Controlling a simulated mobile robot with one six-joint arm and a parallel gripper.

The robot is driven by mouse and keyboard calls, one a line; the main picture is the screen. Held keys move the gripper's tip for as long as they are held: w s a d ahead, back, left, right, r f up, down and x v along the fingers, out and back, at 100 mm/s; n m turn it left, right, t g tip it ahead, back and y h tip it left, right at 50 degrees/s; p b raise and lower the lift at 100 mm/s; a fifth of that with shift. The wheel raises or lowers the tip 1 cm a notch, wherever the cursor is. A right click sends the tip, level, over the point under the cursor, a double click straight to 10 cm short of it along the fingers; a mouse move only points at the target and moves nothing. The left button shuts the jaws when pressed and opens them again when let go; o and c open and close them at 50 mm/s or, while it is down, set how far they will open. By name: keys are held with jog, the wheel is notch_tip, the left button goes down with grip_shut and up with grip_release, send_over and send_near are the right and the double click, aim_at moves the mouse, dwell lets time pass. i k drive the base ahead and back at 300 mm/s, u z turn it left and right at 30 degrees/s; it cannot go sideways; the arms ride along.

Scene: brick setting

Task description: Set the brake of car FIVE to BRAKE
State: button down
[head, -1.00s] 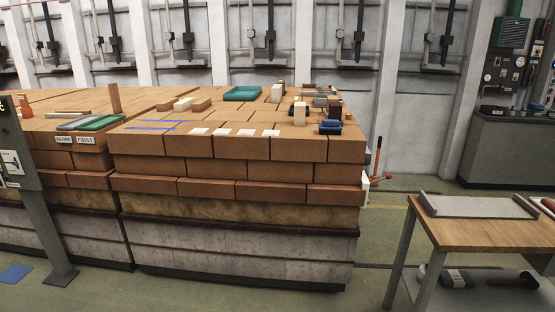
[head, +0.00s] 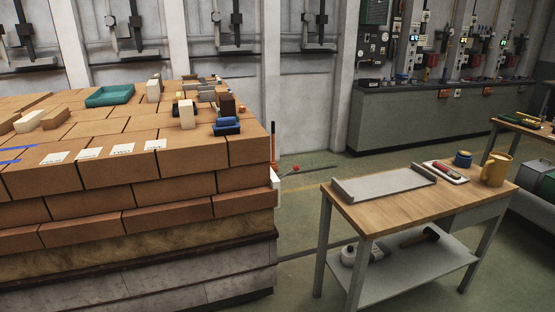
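I cannot read a car number here. An upright lever with an orange-red upper part (head: 273,145) stands just past the stack's right end, with a white plate (head: 275,185) low beside it. A thin rod with a small red end (head: 296,168) lies low to its right. I cannot tell whether either is the brake or how it is set. My gripper is not in view.
Green floor (head: 300,205) shows between stack and table. A grey counter (head: 430,115) lines the back right.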

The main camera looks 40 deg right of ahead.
aim_at(296, 168)
jog(key=u, duration=0.05)
jog(key=i, duration=1.05)
